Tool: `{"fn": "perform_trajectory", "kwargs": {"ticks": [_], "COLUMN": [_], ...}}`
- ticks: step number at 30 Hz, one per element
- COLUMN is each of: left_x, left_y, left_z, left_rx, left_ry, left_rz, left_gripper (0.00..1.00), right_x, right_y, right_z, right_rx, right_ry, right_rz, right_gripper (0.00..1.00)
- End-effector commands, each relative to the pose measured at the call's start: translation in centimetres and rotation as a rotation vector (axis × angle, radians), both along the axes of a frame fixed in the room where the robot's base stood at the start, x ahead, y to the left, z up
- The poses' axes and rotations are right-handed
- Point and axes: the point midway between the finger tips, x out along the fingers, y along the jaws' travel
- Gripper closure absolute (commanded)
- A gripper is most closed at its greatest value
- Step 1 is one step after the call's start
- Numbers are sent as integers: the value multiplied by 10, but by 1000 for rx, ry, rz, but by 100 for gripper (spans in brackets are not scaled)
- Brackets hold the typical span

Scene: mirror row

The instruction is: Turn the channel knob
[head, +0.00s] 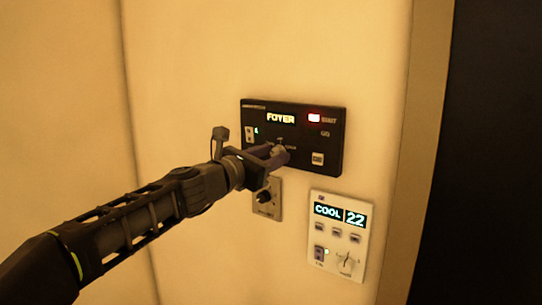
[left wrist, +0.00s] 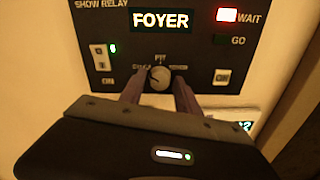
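The black relay panel (head: 332,138) is on the wall, with FOYER lit on its display; it also fills the top of the left wrist view (left wrist: 200,50). Its round grey channel knob (left wrist: 159,77) sits below the display, under a small label that seems to read PIT. My left gripper (head: 279,154) reaches the panel from the left. In the left wrist view its two fingers (left wrist: 159,84) are on either side of the knob, with a narrow gap visible at each side. In the head view the fingers mostly hide the knob. My right gripper is out of view.
On the panel, a red WAIT light (left wrist: 227,15) is lit and the GO light (left wrist: 222,40) is dark. A small switch plate (head: 268,200) is below the panel. A white thermostat (head: 333,275) reading COOL 22 is lower right. A door frame (head: 415,150) stands at right.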

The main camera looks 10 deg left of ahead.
Motion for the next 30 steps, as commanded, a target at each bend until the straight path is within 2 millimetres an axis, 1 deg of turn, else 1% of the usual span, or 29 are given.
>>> {"fn": "perform_trajectory", "kwargs": {"ticks": [1,12,14,25,30], "left_x": [0,0,0,0,0], "left_y": [0,0,0,0,0], "left_z": [0,0,0,0,-1], "left_rx": [0,0,0,9,47], "left_ry": [0,0,0,-4,-19], "left_rz": [0,0,0,0,0], "left_gripper": [66,96,100,100,100], "right_x": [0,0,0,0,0], "right_y": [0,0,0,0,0], "right_z": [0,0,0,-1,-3], "right_rx": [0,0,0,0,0], "right_ry": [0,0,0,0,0], "right_rz": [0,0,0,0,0], "right_gripper": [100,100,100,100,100]}}
